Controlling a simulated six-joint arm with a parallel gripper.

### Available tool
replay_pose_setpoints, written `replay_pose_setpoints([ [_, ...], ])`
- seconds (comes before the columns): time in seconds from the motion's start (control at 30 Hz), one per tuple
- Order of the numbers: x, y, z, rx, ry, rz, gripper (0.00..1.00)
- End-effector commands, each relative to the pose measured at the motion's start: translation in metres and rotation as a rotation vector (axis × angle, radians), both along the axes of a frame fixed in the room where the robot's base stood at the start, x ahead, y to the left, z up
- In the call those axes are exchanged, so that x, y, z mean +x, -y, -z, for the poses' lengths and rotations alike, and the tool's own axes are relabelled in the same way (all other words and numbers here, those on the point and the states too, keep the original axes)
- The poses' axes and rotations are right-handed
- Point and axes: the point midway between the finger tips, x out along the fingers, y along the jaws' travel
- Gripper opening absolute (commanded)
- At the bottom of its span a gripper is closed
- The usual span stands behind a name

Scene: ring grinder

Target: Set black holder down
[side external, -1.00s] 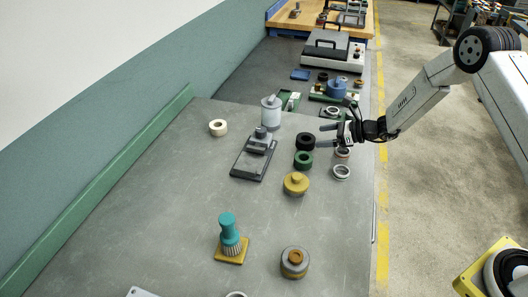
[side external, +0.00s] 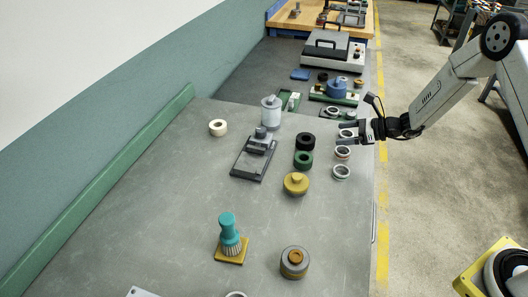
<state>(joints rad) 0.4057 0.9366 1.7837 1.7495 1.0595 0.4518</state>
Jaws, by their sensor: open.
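The black holder (side external: 305,141), a round black ring-shaped piece, rests on the grey workbench (side external: 170,200), just behind a similar green holder (side external: 303,160). My gripper (side external: 350,132) is open at the bench's right side, to the right of the black holder and apart from it. Its fingers point left, and nothing shows held between them. It is over or close to a column of pale metal rings (side external: 342,172); its height above them is hard to judge.
A dark grey fixture (side external: 254,158) stands left of the holders, with a pale blue-grey jar (side external: 271,112) behind it. A yellow knobbed pot (side external: 296,184) is in front. A teal brush (side external: 229,232) and a grey pot (side external: 294,262) stand nearer. The bench's left part is mostly clear.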

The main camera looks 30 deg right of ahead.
Motion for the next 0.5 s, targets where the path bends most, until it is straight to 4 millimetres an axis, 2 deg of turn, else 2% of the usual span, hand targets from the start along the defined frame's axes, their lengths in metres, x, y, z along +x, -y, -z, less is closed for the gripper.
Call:
replay_pose_setpoints([
  [0.27,-0.005,-0.007,-0.003,-0.032,-0.002,-0.041,1.0],
  [0.37,-0.014,-0.017,-0.006,-0.085,-0.006,-0.103,1.0],
  [0.5,-0.037,-0.037,-0.012,-0.205,-0.009,-0.248,1.0],
])
